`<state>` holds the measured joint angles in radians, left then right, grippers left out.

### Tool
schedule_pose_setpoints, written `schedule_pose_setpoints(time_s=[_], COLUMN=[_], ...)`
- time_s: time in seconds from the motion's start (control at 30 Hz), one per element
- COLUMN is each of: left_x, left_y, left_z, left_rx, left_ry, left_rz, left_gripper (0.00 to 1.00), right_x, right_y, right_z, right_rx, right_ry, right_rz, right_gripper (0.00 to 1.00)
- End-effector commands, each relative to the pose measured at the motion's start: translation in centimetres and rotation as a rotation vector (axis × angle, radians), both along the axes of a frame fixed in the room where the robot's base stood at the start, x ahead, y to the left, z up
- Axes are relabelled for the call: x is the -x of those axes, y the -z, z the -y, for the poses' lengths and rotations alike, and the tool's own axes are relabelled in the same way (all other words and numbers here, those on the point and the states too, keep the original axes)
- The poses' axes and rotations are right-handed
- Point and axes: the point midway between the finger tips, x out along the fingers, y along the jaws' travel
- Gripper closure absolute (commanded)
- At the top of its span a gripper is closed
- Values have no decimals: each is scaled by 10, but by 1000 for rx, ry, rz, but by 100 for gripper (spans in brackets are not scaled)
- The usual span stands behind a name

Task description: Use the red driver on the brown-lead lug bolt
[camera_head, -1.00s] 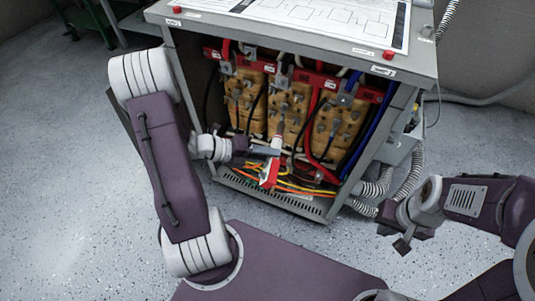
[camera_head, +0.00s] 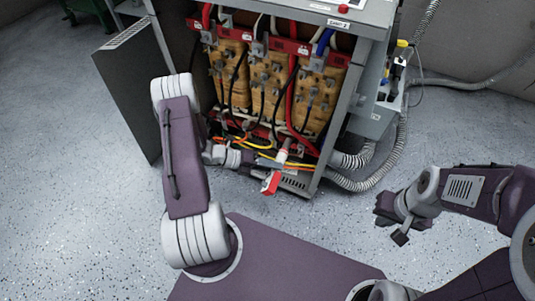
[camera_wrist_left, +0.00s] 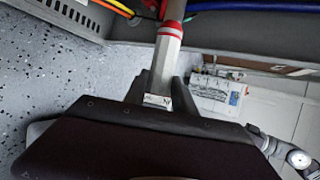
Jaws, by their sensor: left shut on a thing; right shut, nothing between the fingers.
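My left gripper (camera_head: 262,160) is shut on a driver with a red end (camera_head: 271,183) and a pale grey shank, held low in front of the open cabinet. In the left wrist view the driver's grey body with red bands (camera_wrist_left: 168,40) stands out from between the fingers (camera_wrist_left: 152,92). Metal lugs with bolts sit above the tan coils, at left (camera_head: 208,38), middle (camera_head: 258,48) and right (camera_head: 315,63). I cannot tell which carries the brown lead. My right gripper (camera_head: 392,222) is shut and empty, right of the cabinet.
The grey cabinet (camera_head: 340,110) holds tan coils (camera_head: 270,85) and red, black, blue and yellow cables. An open door panel (camera_head: 128,90) stands at left. A side holder (camera_head: 385,110) has tools with yellow parts. Grey conduits (camera_head: 385,165) curve at right. The front floor is clear.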

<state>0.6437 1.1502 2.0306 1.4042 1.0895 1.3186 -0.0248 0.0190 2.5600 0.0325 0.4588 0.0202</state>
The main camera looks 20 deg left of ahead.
Motion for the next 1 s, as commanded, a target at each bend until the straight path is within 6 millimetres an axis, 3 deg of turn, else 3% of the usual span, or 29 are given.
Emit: schedule_pose_setpoints(time_s=[0.03,0.1,0.27,0.77,1.0], left_x=[5,12,25,28,2], left_y=[26,50,79,81,84], left_z=[8,17,30,33,34], left_rx=[6,5,0,-3,-5], left_ry=[13,29,52,57,59], left_rz=[-5,-5,-4,-3,2], left_gripper=[100,100,100,100,100], right_x=[0,0,0,0,0], right_y=[13,20,27,20,29], right_z=[0,0,0,0,0], right_rx=[0,0,0,0,0], right_ry=[0,0,0,0,0], right_rz=[0,0,0,0,0], right_gripper=[100,100,100,100,100])
